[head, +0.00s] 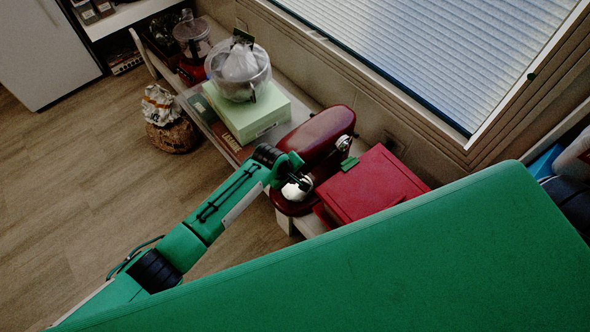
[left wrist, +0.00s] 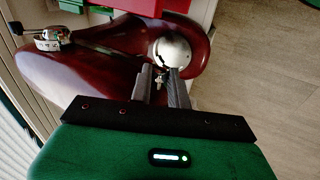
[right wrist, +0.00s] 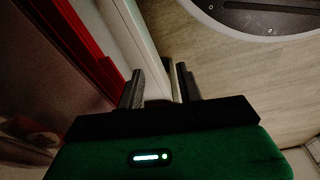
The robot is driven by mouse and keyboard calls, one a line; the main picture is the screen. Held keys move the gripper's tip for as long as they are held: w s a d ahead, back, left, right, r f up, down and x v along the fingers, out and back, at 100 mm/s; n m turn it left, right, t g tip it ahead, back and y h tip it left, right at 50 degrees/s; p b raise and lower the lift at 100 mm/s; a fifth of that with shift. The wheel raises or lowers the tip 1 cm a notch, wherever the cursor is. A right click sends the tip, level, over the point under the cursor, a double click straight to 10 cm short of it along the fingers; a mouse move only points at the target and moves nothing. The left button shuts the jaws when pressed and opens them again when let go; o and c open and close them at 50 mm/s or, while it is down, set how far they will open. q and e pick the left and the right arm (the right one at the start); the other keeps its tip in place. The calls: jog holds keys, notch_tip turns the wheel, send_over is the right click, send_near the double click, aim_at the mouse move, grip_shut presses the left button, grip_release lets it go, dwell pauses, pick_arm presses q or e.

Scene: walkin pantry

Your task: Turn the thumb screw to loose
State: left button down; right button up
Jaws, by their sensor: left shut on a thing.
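A dark red stand mixer (head: 325,128) stands on the bench beside the wall; its glossy body also fills the top left of the left wrist view (left wrist: 75,75). The small brass-coloured thumb screw (left wrist: 159,77) shows just below the cap. My left gripper (left wrist: 160,74) has its two fingers closed around the screw, one on each side. In the head view my left gripper (head: 302,182) hides the screw. My right gripper (right wrist: 160,76) is open and empty, its fingers well apart.
A red box (head: 370,187) is right beside the mixer. A pale green box (head: 248,112) with a clear-bowled appliance (head: 238,70) is on the other side. A paper bag (head: 170,125) stands on the wooden floor (head: 90,190), which is otherwise open on the left.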

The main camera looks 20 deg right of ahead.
pick_arm(q)
jog(key=shift+d+r+h+p, duration=0.2)
jog(key=shift+r+h+p, duration=0.1)
jog(key=shift+h+p, duration=0.15)
jog(key=shift+s+f, duration=0.1)
jog(key=shift+f, duration=0.1)
jog(key=shift+a+t+h, duration=0.1)
jog(key=shift+t+h, duration=0.15)
jog(key=shift+t, duration=0.05)
pick_arm(e)
jog(key=f, duration=0.1)
jog(key=s+f, duration=0.1)
jog(key=s+d+f, duration=0.1)
jog(key=f, duration=0.1)
jog(key=shift+s, duration=0.2)
pick_arm(q)
jog(key=shift+f, duration=0.1)
